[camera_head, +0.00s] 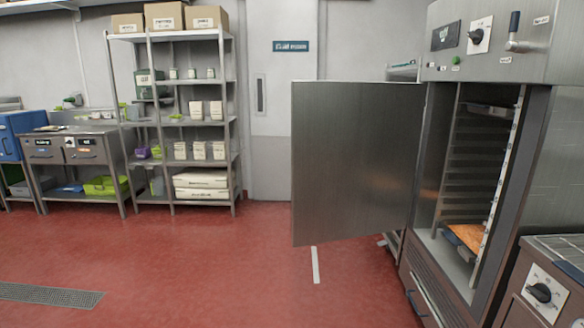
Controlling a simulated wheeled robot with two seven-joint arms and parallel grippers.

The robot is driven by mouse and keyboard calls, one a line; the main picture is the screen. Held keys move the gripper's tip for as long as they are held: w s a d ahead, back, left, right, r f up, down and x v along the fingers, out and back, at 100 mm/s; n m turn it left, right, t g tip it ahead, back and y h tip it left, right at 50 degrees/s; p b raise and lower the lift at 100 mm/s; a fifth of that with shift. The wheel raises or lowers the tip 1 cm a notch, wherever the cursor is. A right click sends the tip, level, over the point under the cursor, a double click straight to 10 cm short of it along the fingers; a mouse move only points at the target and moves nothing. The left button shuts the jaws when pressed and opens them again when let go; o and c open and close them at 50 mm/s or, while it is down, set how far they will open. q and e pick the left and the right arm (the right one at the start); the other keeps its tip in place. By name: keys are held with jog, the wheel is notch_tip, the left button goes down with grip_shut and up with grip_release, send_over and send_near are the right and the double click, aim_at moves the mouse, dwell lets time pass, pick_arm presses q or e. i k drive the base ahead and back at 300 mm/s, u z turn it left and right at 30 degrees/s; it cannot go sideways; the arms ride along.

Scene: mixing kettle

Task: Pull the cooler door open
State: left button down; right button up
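The cooler (465,293) is a tall steel cabinet on the right. Its door (355,160) stands wide open, swung out to the left, with its flat steel face toward me. The opening shows rack rails inside, a tray (490,110) near the top and an orange item (468,236) on a low level. The upper panel carries a black knob (477,35) and a lever handle (514,30). No handle shows on the door face in view. Neither of my grippers is in view.
A steel shelf rack (182,128) with boxes and bins stands at the back left, beside a counter (75,150). A unit with a dial (541,292) is at the lower right. The red floor (220,275) is open, with a drain grate (50,295) at left.

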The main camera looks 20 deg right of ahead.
aim_at(355, 145)
jog(key=z, duration=0.3)
jog(key=i, duration=0.75)
jog(key=z, duration=1.2)
jog(key=i, duration=0.55)
jog(key=z, duration=0.6)
